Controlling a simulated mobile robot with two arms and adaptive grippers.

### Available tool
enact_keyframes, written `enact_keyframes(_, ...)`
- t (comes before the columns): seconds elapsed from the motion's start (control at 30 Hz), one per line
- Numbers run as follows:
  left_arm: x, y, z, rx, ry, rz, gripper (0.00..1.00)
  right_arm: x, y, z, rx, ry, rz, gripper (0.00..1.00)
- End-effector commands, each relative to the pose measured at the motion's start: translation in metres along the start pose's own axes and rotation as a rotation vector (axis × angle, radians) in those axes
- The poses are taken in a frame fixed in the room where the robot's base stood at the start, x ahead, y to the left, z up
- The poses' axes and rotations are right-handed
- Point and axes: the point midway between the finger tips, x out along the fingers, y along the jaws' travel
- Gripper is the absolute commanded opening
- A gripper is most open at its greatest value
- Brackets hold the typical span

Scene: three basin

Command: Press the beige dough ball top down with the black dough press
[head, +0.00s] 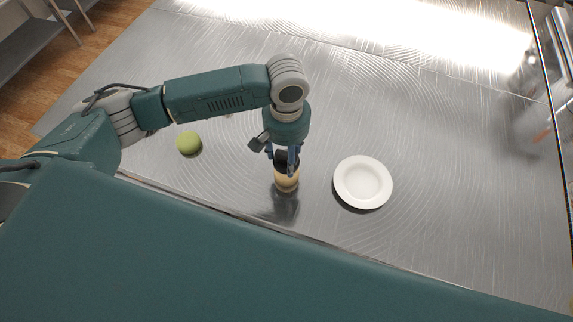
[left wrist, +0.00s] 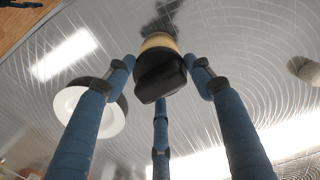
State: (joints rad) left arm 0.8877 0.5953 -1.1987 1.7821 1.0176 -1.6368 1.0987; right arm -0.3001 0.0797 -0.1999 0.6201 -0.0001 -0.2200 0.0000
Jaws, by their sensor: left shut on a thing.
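My left gripper (head: 284,160) points down over the steel table and is shut on the black dough press (head: 281,157). In the left wrist view the press (left wrist: 160,75) sits between the three blue fingers. The beige dough ball (head: 287,183) is directly under the press, at the near part of the table. In the left wrist view its pale edge (left wrist: 158,42) shows beyond the press, and the two appear to touch. Most of the dough top is hidden by the press and the fingers. My right gripper is not in view.
A white plate (head: 341,184) lies to the right of the dough ball. A green ball (head: 189,143) lies to the left, under my left arm. The steel table (head: 430,130) is mostly clear behind and right. Its near edge is close to the dough.

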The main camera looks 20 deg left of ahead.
Motion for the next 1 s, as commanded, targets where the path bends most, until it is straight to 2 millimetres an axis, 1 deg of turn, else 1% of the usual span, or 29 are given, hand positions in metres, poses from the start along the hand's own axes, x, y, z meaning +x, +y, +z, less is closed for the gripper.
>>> enact_keyframes(0.17,0.003,0.000,0.000,0.000,0.000,0.000,0.24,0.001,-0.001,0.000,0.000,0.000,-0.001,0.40)
enact_keyframes(1.0,0.032,0.001,0.000,0.000,-0.001,0.001,0.24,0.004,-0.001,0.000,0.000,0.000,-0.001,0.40)
